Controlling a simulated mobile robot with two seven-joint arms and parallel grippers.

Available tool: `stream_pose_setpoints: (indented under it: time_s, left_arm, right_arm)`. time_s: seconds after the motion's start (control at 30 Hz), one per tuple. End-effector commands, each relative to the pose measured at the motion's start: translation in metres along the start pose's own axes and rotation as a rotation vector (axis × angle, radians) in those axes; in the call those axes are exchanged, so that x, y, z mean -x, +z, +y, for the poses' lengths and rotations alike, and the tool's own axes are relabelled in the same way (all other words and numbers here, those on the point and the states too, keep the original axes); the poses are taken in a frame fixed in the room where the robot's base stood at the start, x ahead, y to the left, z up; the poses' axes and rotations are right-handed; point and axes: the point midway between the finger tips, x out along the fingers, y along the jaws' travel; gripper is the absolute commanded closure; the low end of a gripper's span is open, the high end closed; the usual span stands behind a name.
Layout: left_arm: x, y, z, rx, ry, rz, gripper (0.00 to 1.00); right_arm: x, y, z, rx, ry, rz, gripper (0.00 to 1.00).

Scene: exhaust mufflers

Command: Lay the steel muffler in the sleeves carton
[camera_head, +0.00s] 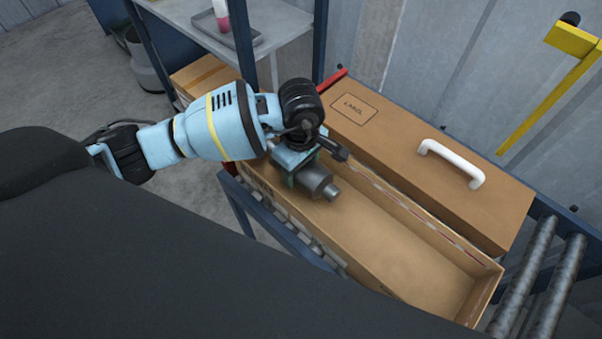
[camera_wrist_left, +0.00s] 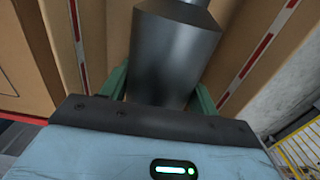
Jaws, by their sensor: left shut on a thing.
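The steel muffler (camera_head: 316,181) is a dark grey cylinder with a narrower end pipe. My left gripper (camera_head: 296,166) is shut on it, and the muffler is inside or just above the left end of the long open carton (camera_head: 480,300). In the left wrist view the muffler (camera_wrist_left: 172,50) sits between the green fingers of my left gripper (camera_wrist_left: 162,90), with carton walls on both sides. I cannot tell whether it touches the carton floor. My right gripper is not in view.
A closed carton (camera_head: 400,150) with a label and a white handle (camera_head: 450,163) stands right behind the open one. Rollers (camera_head: 540,290) lie at the right. A yellow bracket (camera_head: 550,95) is at upper right. A grey bench (camera_head: 275,25) with a tray stands at the back.

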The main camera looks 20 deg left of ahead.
Motion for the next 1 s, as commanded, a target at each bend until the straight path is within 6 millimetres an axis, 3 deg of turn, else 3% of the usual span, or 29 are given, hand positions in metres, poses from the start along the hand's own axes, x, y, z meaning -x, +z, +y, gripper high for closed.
stream_pose_setpoints:
  time_s: [0.2, 0.6, 0.63, 0.8, 1.0]
  left_arm:
    - [-0.027, 0.001, 0.0, 0.0, 0.0, -0.001, 0.77]
    - [-0.032, 0.0, 0.0, -0.001, 0.0, 0.0, 0.77]
    - [-0.032, 0.0, -0.001, -0.001, -0.002, 0.0, 0.37]
    - [-0.031, 0.0, -0.001, -0.001, -0.001, 0.0, 0.18]
    - [-0.031, 0.0, -0.001, -0.001, -0.001, 0.0, 0.18]
  right_arm:
    - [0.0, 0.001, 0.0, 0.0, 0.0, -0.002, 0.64]
    - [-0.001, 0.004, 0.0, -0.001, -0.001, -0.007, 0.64]
    - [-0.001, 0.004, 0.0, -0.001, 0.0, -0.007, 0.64]
    - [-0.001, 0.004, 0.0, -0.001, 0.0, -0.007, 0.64]
    - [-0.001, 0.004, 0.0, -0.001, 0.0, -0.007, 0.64]
